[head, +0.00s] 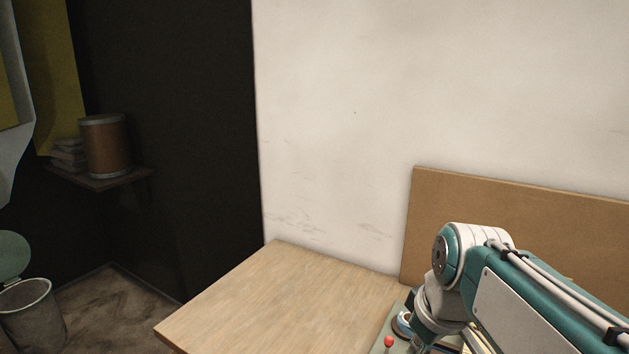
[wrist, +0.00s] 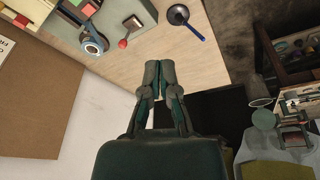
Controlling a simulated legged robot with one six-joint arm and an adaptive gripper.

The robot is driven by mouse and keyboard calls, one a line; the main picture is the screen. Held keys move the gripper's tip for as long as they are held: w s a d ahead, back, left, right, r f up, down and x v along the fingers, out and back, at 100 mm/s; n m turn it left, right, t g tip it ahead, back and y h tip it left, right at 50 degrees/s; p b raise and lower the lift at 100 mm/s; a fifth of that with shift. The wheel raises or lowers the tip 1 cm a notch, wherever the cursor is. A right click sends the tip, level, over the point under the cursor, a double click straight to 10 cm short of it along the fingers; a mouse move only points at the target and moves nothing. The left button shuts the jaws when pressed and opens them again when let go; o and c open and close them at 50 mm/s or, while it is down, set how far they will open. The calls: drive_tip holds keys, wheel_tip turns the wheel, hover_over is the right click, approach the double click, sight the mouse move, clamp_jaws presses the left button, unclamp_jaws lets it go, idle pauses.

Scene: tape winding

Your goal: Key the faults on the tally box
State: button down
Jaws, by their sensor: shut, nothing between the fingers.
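I cannot pick out a tally box for certain in either view. In the wrist view a grey-green unit (wrist: 146,9) sits on the table at the upper left. It carries a red ball knob (wrist: 122,43), a blue-rimmed round part (wrist: 93,46) and a small brown block in a pale frame (wrist: 133,23). The red knob (head: 388,341) also shows at the bottom of the head view. My gripper (wrist: 160,72) is shut and empty, its fingertips together, over the area by the table's edge. The gripper is outside the head view.
The wooden table (head: 275,295) has a bare left part. A brown board (head: 500,215) leans on the white wall. A dark round tool with a blue handle (wrist: 190,24) lies on the table. A mesh bin (head: 32,308) and a drum on a shelf (head: 104,146) stand left.

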drive_tip(key=s+f+m+t, duration=0.1)
drive_tip(key=s+f+m, duration=0.1)
drive_tip(key=s, duration=0.3)
drive_tip(key=s+f+m+t+h, duration=0.1)
drive_tip(key=s+f+m, duration=0.1)
drive_tip(key=s+m, duration=0.2)
drive_tip(key=shift+s+d+f+t, duration=0.25)
drive_tip(key=shift+s+f+t, duration=0.05)
drive_tip(key=shift+s+t, duration=0.1)
